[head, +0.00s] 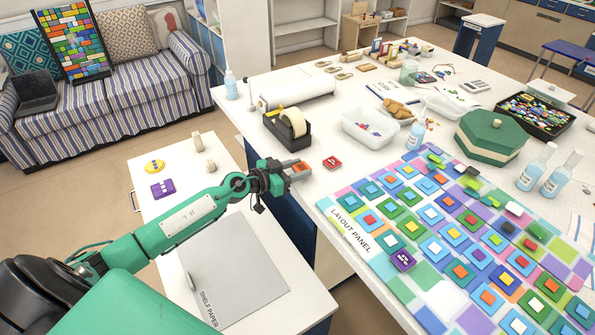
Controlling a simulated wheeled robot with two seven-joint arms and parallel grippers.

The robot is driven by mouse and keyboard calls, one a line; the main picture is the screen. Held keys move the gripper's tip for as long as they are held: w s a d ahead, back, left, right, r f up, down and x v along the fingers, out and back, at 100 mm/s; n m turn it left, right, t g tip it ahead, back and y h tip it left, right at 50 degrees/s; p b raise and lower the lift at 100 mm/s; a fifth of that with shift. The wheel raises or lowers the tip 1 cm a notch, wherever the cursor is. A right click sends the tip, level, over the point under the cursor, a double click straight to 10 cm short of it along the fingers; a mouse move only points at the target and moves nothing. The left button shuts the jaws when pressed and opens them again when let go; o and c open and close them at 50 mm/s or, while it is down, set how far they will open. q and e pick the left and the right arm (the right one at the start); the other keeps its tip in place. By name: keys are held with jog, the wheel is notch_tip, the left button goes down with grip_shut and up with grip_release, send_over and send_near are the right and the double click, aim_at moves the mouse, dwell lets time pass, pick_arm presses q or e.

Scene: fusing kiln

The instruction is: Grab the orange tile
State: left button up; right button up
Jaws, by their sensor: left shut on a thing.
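My left gripper (295,171) reaches in from the left and is shut on the orange tile (300,166). The tile shows as a small orange patch at the fingertips, partly hidden by the fingers. They are at the near left edge of the large white table; I cannot tell whether the tile touches the tabletop. A red tile (332,162) with a small marking lies on the table just right of the fingertips, apart from them. My right gripper is not in view.
The layout panel (344,226), with several stacked coloured tiles, fills the right front of the table. A black tape dispenser (287,131) stands behind the gripper. A lower white table (165,207) holds a purple tile (163,188), a yellow piece (154,166) and shelf paper (235,268).

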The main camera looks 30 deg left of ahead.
aim_at(297, 169)
pick_arm(q)
notch_tip(297, 169, up, 18)
jog(key=p, duration=1.3)
jog(key=shift+f, duration=0.15)
